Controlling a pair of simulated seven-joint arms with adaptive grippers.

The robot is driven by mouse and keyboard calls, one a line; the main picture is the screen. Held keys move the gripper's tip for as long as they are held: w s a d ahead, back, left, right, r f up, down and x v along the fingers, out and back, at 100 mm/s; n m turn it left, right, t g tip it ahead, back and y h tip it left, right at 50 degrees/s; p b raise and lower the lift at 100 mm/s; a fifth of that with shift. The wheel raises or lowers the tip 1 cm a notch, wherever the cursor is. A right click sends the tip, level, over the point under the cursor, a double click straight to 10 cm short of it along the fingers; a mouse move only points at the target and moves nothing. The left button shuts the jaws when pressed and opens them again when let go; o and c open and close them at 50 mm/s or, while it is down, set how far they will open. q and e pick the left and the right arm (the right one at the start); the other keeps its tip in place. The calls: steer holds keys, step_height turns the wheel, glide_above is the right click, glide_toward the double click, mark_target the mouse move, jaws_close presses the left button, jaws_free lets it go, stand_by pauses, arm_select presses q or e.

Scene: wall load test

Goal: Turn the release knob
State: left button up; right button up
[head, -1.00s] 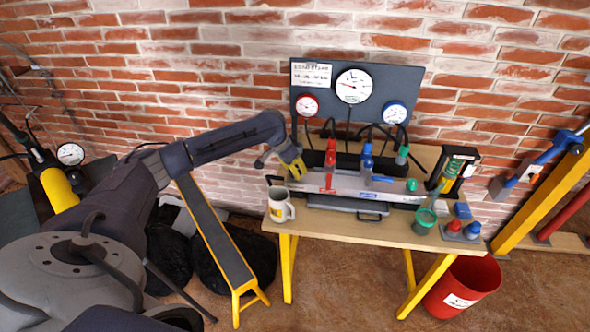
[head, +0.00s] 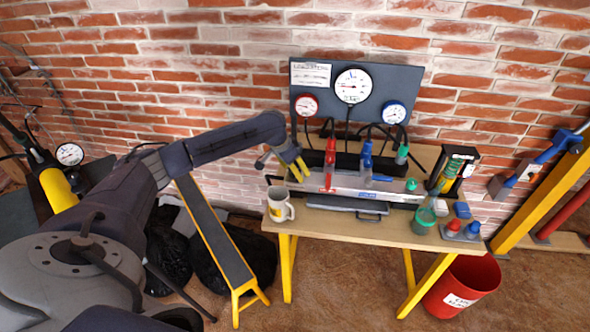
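My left gripper (head: 301,174), with yellow fingers, is above the left end of the workbench, behind the mug. Its fingertips appear a little apart with nothing visible between them. A small green round knob (head: 411,184) is at the right of the grey metal bar on the bench, well to the right of the gripper. Red (head: 330,160), blue (head: 367,160) and green (head: 402,154) handles stand along the bar. I cannot tell for sure which part is the release knob. My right gripper is not in view.
A white mug (head: 281,206) stands at the bench's (head: 350,226) left front. A gauge panel (head: 420,76) rises behind. A black stand (head: 469,158), a green tool (head: 424,218) and small red and blue knobs crowd the right end. A red bucket (head: 480,277) is on the floor.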

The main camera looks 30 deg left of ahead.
arm_select(q)
steer(key=v, duration=1.2)
stand_by(0.4)
